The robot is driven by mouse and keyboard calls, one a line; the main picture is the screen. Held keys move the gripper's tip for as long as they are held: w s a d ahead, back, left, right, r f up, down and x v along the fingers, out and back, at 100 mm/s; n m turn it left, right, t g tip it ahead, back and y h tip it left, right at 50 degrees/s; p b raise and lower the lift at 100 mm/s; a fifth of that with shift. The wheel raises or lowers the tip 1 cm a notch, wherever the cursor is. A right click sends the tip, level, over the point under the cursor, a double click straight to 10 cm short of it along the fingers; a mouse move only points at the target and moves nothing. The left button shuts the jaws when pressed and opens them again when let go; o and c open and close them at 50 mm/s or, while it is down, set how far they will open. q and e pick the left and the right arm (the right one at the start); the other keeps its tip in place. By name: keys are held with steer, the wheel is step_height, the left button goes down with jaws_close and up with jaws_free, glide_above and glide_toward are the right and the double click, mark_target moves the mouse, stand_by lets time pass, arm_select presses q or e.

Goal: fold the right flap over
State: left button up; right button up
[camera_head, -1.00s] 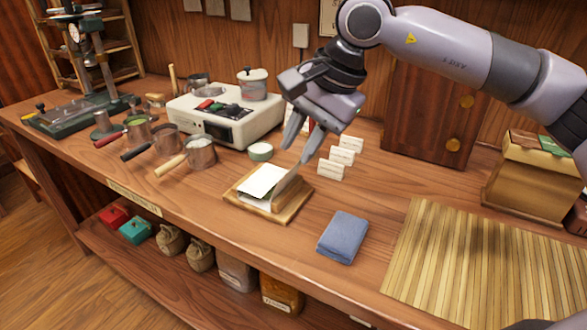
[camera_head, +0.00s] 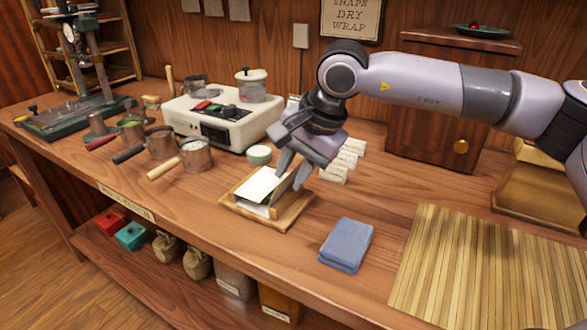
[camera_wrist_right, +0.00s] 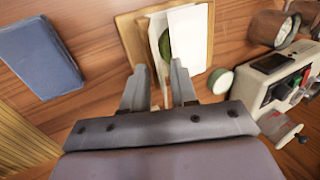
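The white wrapping paper (camera_head: 258,186) lies in a shallow wooden tray (camera_head: 243,212). In the right wrist view one paper flap (camera_wrist_right: 190,40) lies over the left part of the wrap in the head view, and the right flap (camera_wrist_right: 157,38) stands raised beside it. A strip of green, likely the tea cake (camera_wrist_right: 165,45), shows between them. My right gripper (camera_head: 288,180) is low at the tray's right side, its fingers apart. The wrist view shows the fingertips (camera_wrist_right: 159,68) around the right flap's near end, with no clear grip. My left gripper is not in view.
A folded blue cloth (camera_head: 346,244) lies right of the tray, near a bamboo mat (camera_head: 480,275). White labelled blocks (camera_head: 343,160) stand behind my gripper. Metal pots (camera_head: 195,156) stand left.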

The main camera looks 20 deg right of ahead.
jaws_close()
